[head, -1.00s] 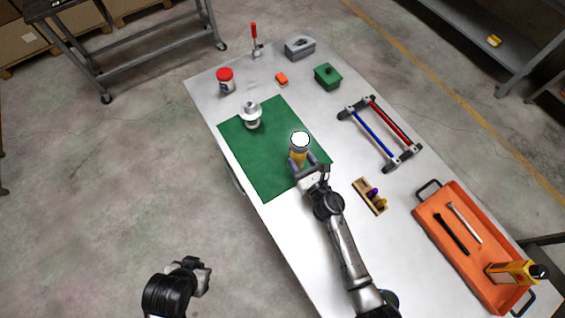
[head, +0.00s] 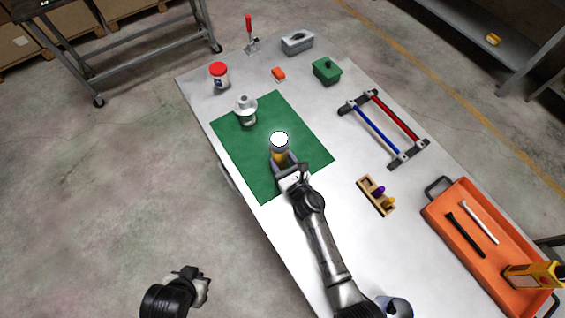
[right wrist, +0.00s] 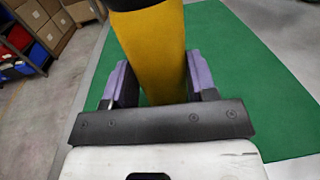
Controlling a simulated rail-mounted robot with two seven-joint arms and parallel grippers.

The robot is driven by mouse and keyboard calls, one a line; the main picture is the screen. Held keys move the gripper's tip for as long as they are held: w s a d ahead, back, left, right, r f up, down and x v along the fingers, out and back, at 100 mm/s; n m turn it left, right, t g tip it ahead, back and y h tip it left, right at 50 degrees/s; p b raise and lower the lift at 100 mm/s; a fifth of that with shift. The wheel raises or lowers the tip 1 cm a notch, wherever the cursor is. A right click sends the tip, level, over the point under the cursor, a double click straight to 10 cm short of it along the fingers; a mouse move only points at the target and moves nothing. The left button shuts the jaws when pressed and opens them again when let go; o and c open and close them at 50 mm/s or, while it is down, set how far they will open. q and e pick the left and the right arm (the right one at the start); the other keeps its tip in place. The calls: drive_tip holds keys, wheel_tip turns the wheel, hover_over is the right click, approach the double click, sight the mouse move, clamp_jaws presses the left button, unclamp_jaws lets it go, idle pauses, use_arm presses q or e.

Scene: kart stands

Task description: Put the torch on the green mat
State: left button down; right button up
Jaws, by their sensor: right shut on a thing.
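The torch (head: 279,142) has a yellow body and a pale round head and stands upright over the green mat (head: 252,178). My right gripper (head: 286,168) is shut on the torch's yellow body. In the right wrist view the yellow torch (right wrist: 152,50) rises between the purple-grey finger pads of the gripper (right wrist: 158,85), with the green mat (right wrist: 240,60) behind it. I cannot tell whether the torch's base touches the mat. My left gripper (head: 196,280) hangs over the floor, away from the table; its jaw opening is unclear.
A silver part (head: 246,110) stands on the mat's far left. A red-lidded jar (head: 219,75), an orange block (head: 278,74) and a green box (head: 327,70) stand beyond. A wooden holder (head: 376,196) and an orange tray (head: 480,255) are at right.

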drive_tip(key=shift+r, duration=0.1)
drive_tip(key=shift+f, duration=0.25)
drive_tip(key=o, duration=1.1)
drive_tip(key=shift+c, duration=0.2)
drive_tip(key=shift+r, duration=0.1)
drive_tip(key=shift+r, duration=0.15)
drive_tip(key=v, duration=1)
drive_tip(key=shift+s+d+p, duration=0.15)
drive_tip(key=shift+s+p, duration=0.05)
drive_tip(key=shift+p, duration=0.1)
drive_tip(key=shift+v, duration=0.75)
